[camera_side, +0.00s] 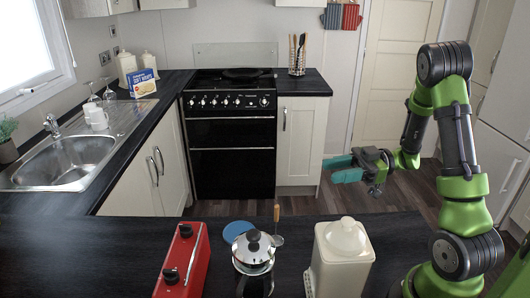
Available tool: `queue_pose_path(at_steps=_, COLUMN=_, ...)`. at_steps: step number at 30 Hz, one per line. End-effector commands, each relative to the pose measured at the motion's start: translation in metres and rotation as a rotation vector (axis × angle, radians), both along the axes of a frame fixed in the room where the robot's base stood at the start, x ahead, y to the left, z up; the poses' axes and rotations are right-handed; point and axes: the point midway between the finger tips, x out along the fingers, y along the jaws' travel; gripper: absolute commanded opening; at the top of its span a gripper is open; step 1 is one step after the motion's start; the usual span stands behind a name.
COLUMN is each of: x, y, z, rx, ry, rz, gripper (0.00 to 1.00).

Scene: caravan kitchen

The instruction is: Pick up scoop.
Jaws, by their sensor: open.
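A small utensil with an upright wooden handle and a rounded metal end, which looks like the scoop (277,238), shows just right of the lidded metal pot (253,248) on the near dark counter. Its lower part is close to the pot, and I cannot tell if they touch. My gripper (331,170) is in the air above and to the right of it, with its teal fingers pointing left. The fingers are apart with nothing between them. The gripper is clear of the scoop.
A cream lidded canister (343,262) stands right of the pot, and a red box-like item (184,262) stands to its left. A flat blue disc (238,231) lies behind the pot. The counter (100,255) is bare at the left.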

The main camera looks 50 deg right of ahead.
Motion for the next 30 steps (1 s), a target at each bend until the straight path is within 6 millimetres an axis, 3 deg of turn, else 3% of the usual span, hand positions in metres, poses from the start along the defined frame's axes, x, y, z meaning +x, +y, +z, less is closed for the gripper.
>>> queue_pose_path(at_steps=3, x=0.0, y=-0.001, z=-0.041, rx=0.006, ry=0.008, rz=-0.002, gripper=0.42)
queue_pose_path(at_steps=9, x=0.0, y=0.0, z=-0.076, rx=0.0, ry=0.0, rz=0.001, gripper=0.42)
queue_pose_path(at_steps=14, x=0.008, y=0.014, z=-0.079, rx=-0.003, ry=-0.003, rz=0.006, gripper=0.42)
queue_pose_path(at_steps=24, x=0.046, y=0.077, z=-0.079, rx=-0.003, ry=-0.002, rz=0.009, gripper=0.42)
queue_pose_path(at_steps=30, x=0.06, y=0.097, z=-0.079, rx=-0.003, ry=-0.002, rz=0.005, gripper=0.42)
